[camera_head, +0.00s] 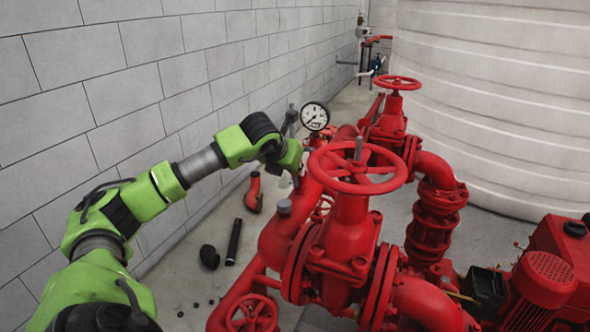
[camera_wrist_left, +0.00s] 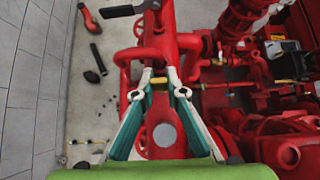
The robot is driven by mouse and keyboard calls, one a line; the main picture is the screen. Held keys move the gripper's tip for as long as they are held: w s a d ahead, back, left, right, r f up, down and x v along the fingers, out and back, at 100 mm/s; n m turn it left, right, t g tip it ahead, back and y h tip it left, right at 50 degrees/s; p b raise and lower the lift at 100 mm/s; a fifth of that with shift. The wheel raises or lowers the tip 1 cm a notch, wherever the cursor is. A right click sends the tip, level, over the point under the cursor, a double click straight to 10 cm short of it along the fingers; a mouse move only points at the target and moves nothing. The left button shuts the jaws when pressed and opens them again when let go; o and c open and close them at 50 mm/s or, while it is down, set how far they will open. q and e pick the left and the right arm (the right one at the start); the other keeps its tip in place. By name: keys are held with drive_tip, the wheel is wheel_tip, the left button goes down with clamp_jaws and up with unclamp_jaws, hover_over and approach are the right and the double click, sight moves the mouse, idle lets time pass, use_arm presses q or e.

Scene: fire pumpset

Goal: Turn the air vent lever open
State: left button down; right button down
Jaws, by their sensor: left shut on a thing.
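The air vent lever is a small yellow piece (camera_wrist_left: 158,80) on the red pump pipework in the left wrist view. My left gripper (camera_wrist_left: 159,77) has its two fingertips on either side of the lever and is shut on it. In the head view my left arm comes in from the left and the gripper (camera_head: 297,177) is down at the red pipe, beside the pressure gauge (camera_head: 315,116). The lever is hidden there behind the gripper and pipework. My right gripper is not in view.
A large red handwheel (camera_head: 358,167) stands close to the right of the left gripper. A grey block wall (camera_head: 120,75) runs along the left. Loose parts, including a black tube (camera_head: 234,241) and a red elbow (camera_head: 254,192), lie on the floor. A white tank (camera_head: 490,100) stands behind.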

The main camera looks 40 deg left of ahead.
use_arm(q)
drive_tip(key=c, duration=2)
unclamp_jaws()
drive_tip(key=shift+r, duration=0.1)
drive_tip(key=shift+d, duration=0.1)
drive_tip(key=v, duration=1.2)
